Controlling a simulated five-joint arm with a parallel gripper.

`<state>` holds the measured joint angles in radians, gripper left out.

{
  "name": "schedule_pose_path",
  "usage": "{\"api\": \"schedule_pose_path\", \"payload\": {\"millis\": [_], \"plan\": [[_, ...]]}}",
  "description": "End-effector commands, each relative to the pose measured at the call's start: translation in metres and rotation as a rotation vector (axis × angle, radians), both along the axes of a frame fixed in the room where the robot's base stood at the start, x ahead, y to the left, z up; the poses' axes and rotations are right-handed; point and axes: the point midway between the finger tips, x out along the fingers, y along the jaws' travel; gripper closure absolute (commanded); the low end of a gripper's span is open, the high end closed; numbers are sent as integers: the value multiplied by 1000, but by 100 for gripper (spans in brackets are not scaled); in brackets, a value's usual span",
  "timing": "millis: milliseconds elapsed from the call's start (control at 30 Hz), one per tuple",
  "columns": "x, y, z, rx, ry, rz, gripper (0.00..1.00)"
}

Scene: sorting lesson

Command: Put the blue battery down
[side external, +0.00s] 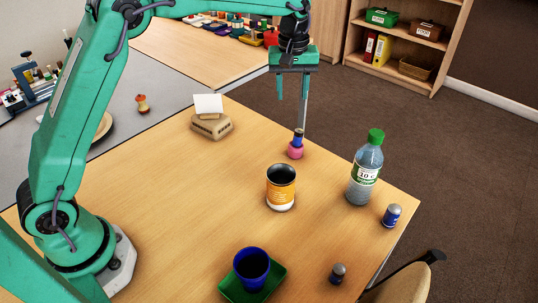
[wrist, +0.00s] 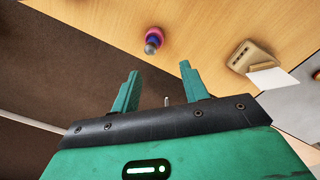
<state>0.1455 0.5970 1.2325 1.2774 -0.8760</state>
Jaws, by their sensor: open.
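A small blue battery (side external: 298,136) stands upright on a pink round piece (side external: 295,152) near the table's far edge. In the wrist view the blue battery (wrist: 153,41) shows its grey end, with the pink piece (wrist: 155,32) behind it. My gripper (side external: 292,98) is open and empty, raised above and beyond the battery, not touching it. In the wrist view my gripper (wrist: 158,68) has its two green fingers wide apart, with the battery beyond their tips.
A yellow mug (side external: 281,190), bottle (side external: 364,175), blue-and-silver cylinder (side external: 391,216) and small dark cylinder (side external: 338,273) stand nearby. A blue cup (side external: 252,266) is on a green tray (side external: 276,282). A tan block (side external: 212,129) carries a white piece. The table's middle left is clear.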

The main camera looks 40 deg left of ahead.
Motion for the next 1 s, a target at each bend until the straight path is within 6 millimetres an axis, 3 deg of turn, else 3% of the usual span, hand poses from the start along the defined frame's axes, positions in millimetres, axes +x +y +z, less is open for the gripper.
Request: {"api": "schedule_pose_path", "payload": {"millis": [200, 500, 733, 1000], "plan": [[-35, 15, 39, -2, -60, -89, 55], [-95, 35, 78, 11, -147, -224, 55], [-146, 49, 95, 32, -212, -327, 55], [-207, 62, 100, 68, -288, -447, 55]]}}
